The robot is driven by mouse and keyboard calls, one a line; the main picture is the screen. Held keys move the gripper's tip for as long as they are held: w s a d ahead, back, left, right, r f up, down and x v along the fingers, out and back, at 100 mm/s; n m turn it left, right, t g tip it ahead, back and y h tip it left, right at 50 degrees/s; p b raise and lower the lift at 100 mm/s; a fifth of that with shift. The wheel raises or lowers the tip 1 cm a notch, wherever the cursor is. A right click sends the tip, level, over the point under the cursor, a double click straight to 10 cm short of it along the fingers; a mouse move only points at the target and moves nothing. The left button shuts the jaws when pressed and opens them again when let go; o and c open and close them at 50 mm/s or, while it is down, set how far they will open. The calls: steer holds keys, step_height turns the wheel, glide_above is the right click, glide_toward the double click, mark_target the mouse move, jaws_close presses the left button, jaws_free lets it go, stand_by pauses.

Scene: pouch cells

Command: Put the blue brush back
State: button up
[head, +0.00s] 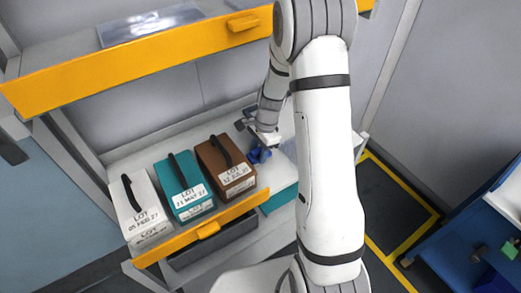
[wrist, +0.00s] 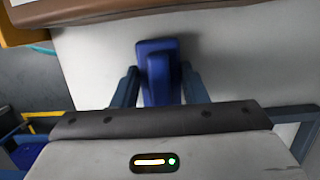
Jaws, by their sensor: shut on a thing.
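The blue brush (head: 259,155) is on or just above the pale shelf, to the right of the brown box. In the wrist view the blue brush (wrist: 157,72) stands between the two fingers of my gripper (wrist: 160,88). My gripper (head: 263,143) is shut on it and points down over the shelf. The brush's lower end is hard to make out, so I cannot tell whether it touches the shelf.
White (head: 139,212), teal (head: 184,187) and brown (head: 226,168) handled boxes with lot labels stand left of the brush. An upper shelf with an orange edge (head: 130,62) hangs above. A blue cart (head: 455,262) stands at right.

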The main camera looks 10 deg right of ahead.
steer(key=o, duration=1.3)
steer(key=v, duration=0.7)
steer(key=shift+r, duration=0.25)
steer(key=shift+s+a+r+n+t+h, duration=0.15)
steer(key=shift+s+r+n+t+h, duration=0.35)
steer(key=shift+s+r+n, duration=2.6)
steer(key=shift+s+a+r+n+t+h, duration=0.2)
steer(key=shift+s+r+n+t, duration=0.5)
steer(key=shift+s+r+n, duration=2.4)
steer(key=shift+s+a+r+n+t+h, duration=0.1)
steer(key=shift+s+r+n+t+h, duration=0.85)
steer(key=shift+s, duration=3.75)
steer(key=shift+r+g+y, duration=0.35)
steer(key=shift+r+y, duration=0.2)
steer(key=shift+r, duration=0.3)
